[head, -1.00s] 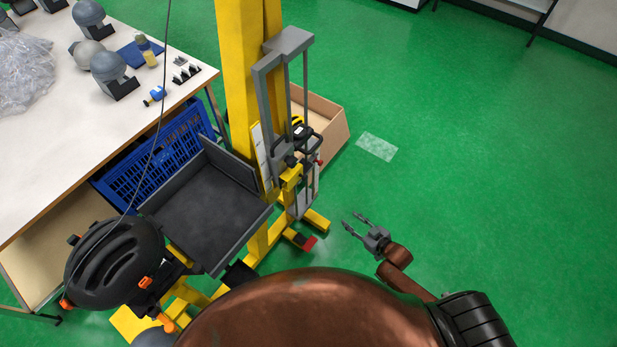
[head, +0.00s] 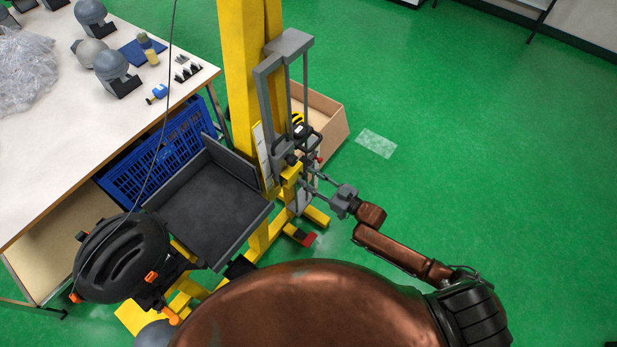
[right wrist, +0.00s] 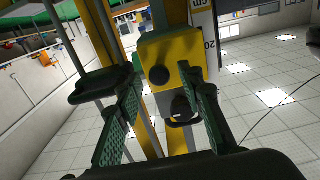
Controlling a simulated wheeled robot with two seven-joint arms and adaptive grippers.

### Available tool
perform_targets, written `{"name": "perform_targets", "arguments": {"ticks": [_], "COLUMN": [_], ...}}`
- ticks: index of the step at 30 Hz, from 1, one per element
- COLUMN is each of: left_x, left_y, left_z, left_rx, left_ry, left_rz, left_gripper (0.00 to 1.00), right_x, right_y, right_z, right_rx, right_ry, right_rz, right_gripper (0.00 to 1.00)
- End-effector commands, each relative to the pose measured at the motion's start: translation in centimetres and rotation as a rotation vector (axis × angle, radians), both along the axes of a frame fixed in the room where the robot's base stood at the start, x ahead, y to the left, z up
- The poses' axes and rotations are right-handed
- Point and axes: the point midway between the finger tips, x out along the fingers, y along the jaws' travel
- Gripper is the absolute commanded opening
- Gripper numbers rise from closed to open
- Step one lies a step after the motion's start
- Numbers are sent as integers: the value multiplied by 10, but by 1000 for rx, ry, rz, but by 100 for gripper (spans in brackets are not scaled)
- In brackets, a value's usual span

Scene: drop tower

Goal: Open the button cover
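The yellow drop tower (head: 238,80) stands left of centre in the head view. A small yellow box (head: 291,172) is on its right side; the right wrist view shows this box (right wrist: 185,48) with a round black knob and a dark grey part with a loop (right wrist: 180,110) below it. I cannot make out for certain which part is the button cover. My right gripper (head: 314,187) is open and empty, its fingers pointing left at the tower near the yellow box. In the right wrist view its fingers (right wrist: 160,85) stand either side of the knob and the loop part. My left gripper is out of view.
A grey tray platform (head: 208,205) and a black helmet (head: 122,258) are left of the tower. A white table (head: 70,130) with a blue crate (head: 155,165) beneath stands further left. A cardboard box (head: 327,112) is behind the tower. Green floor lies clear to the right.

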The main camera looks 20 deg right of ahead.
Motion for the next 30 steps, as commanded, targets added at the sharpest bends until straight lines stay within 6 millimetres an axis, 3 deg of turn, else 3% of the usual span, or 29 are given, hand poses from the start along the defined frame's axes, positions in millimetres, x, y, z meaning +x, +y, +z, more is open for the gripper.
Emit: {"name": "perform_targets", "arguments": {"ticks": [10, 25, 30], "left_x": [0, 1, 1], "left_y": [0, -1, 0], "left_z": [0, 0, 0], "left_rx": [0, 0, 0], "left_ry": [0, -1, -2], "left_rz": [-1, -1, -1], "left_gripper": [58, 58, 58], "right_x": [4, 4, 4], "right_y": [4, 3, 3], "right_z": [0, 0, 0], "right_rx": [-1, -1, -1], "right_ry": [1, 1, 1], "right_rz": [0, 0, -1], "right_gripper": [35, 1, 0]}}
